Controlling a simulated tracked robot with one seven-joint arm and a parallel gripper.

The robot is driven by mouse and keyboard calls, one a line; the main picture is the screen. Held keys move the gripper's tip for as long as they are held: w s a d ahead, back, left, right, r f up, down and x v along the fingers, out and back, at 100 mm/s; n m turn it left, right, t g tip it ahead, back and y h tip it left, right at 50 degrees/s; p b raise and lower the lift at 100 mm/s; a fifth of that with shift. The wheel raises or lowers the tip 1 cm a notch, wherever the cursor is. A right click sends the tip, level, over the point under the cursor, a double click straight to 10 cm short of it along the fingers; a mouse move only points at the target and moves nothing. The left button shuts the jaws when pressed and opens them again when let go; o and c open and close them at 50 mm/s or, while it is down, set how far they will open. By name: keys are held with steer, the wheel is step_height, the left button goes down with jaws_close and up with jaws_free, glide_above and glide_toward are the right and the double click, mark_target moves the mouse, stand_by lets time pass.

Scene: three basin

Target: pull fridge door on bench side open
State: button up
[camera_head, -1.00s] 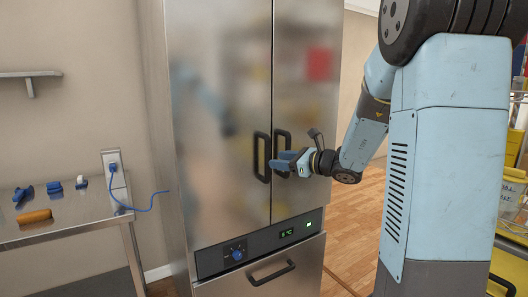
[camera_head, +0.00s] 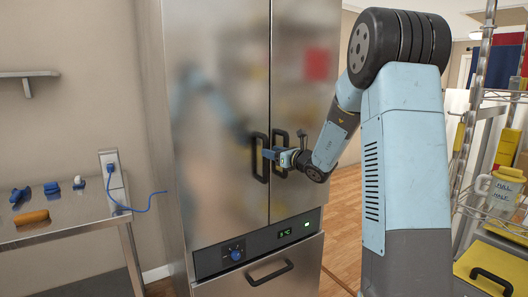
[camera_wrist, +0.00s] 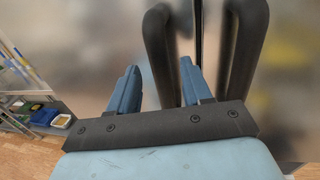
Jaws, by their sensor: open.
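The tall steel fridge has a left door (camera_head: 215,110) on the bench side and a right door (camera_head: 305,90). Both look shut, meeting at a central seam. The black left door handle (camera_head: 258,158) and right door handle (camera_head: 281,135) stand side by side. My gripper (camera_head: 268,154) is open at the handles, its blue fingers pointing left. In the wrist view, the farther left handle (camera_wrist: 161,60) appears between the open fingers (camera_wrist: 158,75). Whether they touch it, I cannot tell. The nearer right handle (camera_wrist: 247,45) is right of the fingers.
A steel bench (camera_head: 80,218) with small blue items and an orange one stands at the left. A blue cord (camera_head: 148,205) hangs from the wall socket. A wire rack (camera_head: 490,205) with containers stands at the right. A lower drawer (camera_head: 240,284) is shut.

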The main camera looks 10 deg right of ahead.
steer(key=shift+x, duration=2)
jaws_close()
